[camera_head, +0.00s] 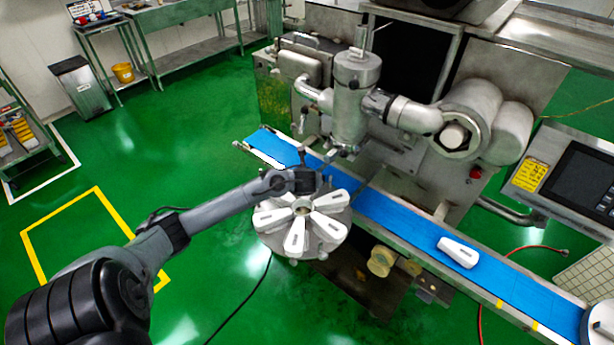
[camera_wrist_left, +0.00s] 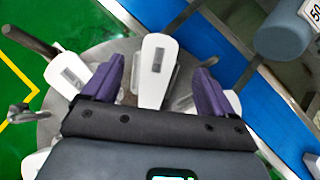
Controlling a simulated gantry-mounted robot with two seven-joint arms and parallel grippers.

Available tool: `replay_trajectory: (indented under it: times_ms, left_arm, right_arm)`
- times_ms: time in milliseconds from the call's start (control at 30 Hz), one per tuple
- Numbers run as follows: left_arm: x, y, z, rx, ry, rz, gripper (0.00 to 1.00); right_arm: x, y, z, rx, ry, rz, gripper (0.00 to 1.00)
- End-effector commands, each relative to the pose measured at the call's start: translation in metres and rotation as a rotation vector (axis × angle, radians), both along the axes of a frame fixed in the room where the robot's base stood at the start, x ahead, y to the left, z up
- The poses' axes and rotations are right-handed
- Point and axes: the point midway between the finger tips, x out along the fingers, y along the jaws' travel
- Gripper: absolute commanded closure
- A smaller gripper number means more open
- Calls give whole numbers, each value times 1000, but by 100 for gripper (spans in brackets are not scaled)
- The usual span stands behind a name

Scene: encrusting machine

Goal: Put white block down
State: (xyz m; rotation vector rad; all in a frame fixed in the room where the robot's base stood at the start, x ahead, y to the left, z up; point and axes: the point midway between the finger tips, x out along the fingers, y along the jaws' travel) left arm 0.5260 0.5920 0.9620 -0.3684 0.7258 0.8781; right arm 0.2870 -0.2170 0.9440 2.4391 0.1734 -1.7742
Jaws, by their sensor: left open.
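My left gripper (camera_head: 318,178) is over the far side of a round grey rotary plate (camera_head: 268,246). In the left wrist view its two purple fingers (camera_wrist_left: 160,72) stand apart on either side of a white block (camera_wrist_left: 155,62). Gaps show between the block and both fingers. The block lies on the plate, pointing outward. Several more white blocks (camera_head: 296,238) lie around the plate like spokes. Another white block (camera_head: 458,252) lies on the blue conveyor belt (camera_head: 400,217). My right gripper is not in view.
The belt runs close behind the plate. A metal machine with a vertical nozzle unit (camera_head: 352,100) stands beyond the belt. A control panel (camera_head: 580,182) is at the right. Green floor (camera_head: 110,170) is open at the left.

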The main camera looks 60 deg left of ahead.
Motion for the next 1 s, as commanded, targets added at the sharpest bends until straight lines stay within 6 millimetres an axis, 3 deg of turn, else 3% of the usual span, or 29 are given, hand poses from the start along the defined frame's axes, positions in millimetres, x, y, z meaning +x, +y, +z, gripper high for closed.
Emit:
replay_trajectory:
  times_ms: [133, 333, 1000]
  left_arm:
    - [-9, -13, 17, -1, 0, -2, 13]
    - [-16, -21, 26, -1, 1, 0, 13]
    - [-17, -23, 27, 0, 1, -1, 13]
  right_arm:
    - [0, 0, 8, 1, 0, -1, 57]
    - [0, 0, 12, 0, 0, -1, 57]
    - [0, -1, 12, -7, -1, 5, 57]
